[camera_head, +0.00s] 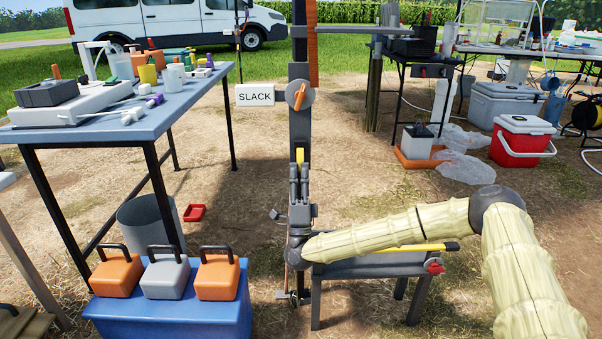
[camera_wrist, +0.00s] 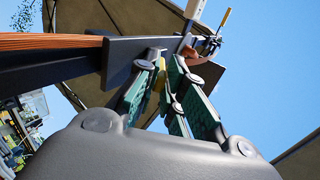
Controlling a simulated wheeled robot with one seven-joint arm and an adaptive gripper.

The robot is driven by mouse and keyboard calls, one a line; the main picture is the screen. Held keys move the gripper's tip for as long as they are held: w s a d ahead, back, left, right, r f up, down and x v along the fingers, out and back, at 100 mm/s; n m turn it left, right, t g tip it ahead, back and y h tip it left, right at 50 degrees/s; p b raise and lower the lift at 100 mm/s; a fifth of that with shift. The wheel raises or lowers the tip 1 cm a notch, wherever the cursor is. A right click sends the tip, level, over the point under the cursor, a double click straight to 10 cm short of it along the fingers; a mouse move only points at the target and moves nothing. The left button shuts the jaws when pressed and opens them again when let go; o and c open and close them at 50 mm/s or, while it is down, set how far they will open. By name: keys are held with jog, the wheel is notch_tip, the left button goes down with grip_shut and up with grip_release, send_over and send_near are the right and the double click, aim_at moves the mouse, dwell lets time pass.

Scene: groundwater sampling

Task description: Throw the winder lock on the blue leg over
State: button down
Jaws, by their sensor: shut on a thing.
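A dark upright post (camera_head: 299,125) stands in the middle of the head view. It carries a grey disc with an orange handle (camera_head: 299,96) beside a white SLACK sign (camera_head: 255,95). My gripper (camera_head: 299,172) points up in front of the post, below the disc. It is shut on a narrow yellow piece (camera_head: 299,155), which also shows between the green-padded fingers in the wrist view (camera_wrist: 161,78). The fingers hide most of this piece, so I cannot tell if it is the winder lock. No leg clearly reads as blue.
A table (camera_head: 170,112) with instruments stands at left, above a blue box (camera_head: 170,317) bearing three handled blocks. A low stand (camera_head: 375,268) with a red knob (camera_head: 434,266) is behind my arm. A red cooler (camera_head: 522,142) stands at right. Open ground lies between.

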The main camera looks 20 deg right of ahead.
aim_at(299, 167)
jog(key=shift+s+a+r+g+p, duration=0.15)
jog(key=shift+s+r+g+p, duration=0.45)
jog(key=shift+p, duration=0.55)
jog(key=shift+s+a+r+g+p, duration=0.1)
jog(key=shift+s+r+g+p, duration=0.25)
jog(key=shift+r+p, duration=0.55)
jog(key=c, duration=2.2)
grip_release()
jog(key=shift+s+f+y+p, duration=0.15)
jog(key=shift+f+y+p, duration=0.15)
jog(key=shift+p, duration=0.2)
jog(key=shift+r, duration=0.15)
